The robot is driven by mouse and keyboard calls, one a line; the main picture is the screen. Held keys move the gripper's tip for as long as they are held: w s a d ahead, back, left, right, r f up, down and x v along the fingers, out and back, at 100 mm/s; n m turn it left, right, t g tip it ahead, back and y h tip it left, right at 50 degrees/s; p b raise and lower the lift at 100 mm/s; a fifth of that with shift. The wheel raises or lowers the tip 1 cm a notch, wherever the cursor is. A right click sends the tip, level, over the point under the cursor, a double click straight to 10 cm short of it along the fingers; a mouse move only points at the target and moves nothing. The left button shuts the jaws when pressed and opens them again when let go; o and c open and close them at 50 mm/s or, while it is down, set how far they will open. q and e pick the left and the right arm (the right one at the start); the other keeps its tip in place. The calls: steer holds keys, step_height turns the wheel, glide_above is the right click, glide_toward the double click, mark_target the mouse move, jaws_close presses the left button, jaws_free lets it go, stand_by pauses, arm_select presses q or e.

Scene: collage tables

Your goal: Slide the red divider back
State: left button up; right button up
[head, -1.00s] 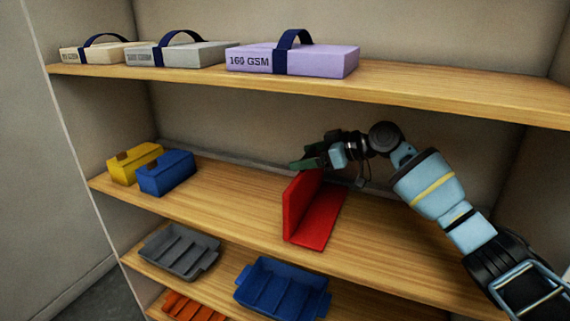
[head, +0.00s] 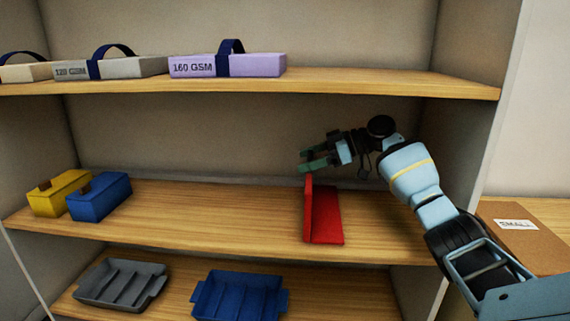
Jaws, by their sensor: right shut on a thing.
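The red divider (head: 326,214) stands on the middle wooden shelf, right of centre. It is L-shaped, with an upright plate and a flat foot lying on the shelf to the plate's right. My right gripper (head: 305,161), with green fingers, comes in from the right and is at the top edge of the upright plate, shut on it. The exact finger contact is small and hard to see. My left gripper is not in view.
A yellow box (head: 58,194) and a blue box (head: 99,197) stand at the shelf's left, with clear shelf between them and the divider. Labelled packs, including a purple one (head: 250,65), lie above. Grey (head: 120,283) and blue trays (head: 238,296) sit below. A brown box (head: 525,238) is at right.

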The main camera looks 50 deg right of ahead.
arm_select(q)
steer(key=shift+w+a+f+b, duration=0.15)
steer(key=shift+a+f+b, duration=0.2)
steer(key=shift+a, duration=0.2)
arm_select(e)
steer(key=shift+s+d+f, duration=0.1)
steer(key=shift+s+d, duration=0.75)
steer(key=shift+s, duration=0.3)
steer(key=shift+s+d, duration=0.85)
steer(key=shift+s, duration=0.25)
steer(key=o, duration=1.3)
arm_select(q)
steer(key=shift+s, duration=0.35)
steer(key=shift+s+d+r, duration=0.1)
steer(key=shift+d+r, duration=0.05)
arm_select(e)
steer(key=shift+r, duration=0.2)
